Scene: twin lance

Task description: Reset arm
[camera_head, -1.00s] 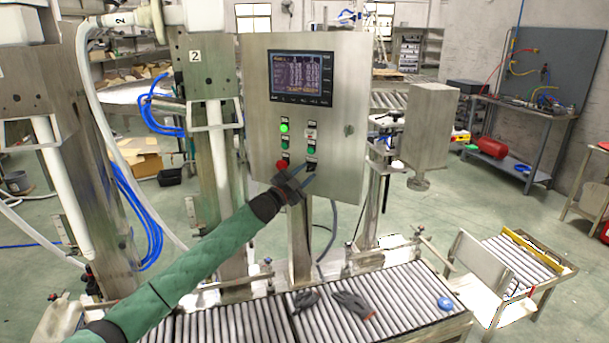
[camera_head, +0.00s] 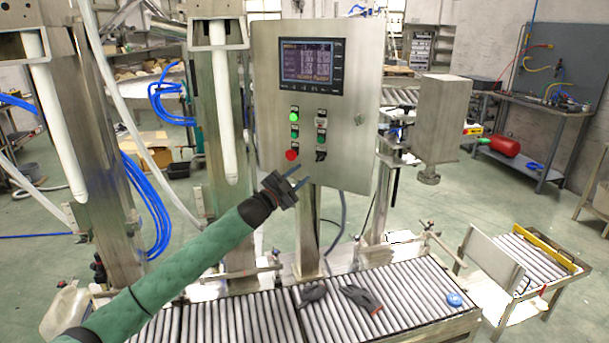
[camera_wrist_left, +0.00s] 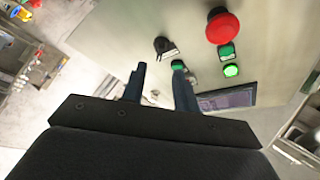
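My left gripper (camera_head: 298,176) is in front of and just below the button area of a steel control panel (camera_head: 268,70). It is empty, and its two dark fingers stand apart. In the left wrist view the fingers (camera_wrist_left: 158,72) show a gap between them, with the panel face beyond. The panel carries a screen (camera_head: 311,66), a red mushroom button (camera_head: 292,155), a lit green button (camera_head: 294,117) and a black selector switch (camera_head: 321,155). The red button also shows in the left wrist view (camera_wrist_left: 222,28). My right gripper is not in view.
A roller conveyor (camera_head: 250,318) runs below the panel, with dark gloves (camera_head: 360,298) and a blue round object (camera_head: 454,299) on it. Filling columns with blue hoses (camera_head: 150,215) stand at the left. A steel box on a post (camera_head: 443,120) is right of the panel. Open floor lies at the right.

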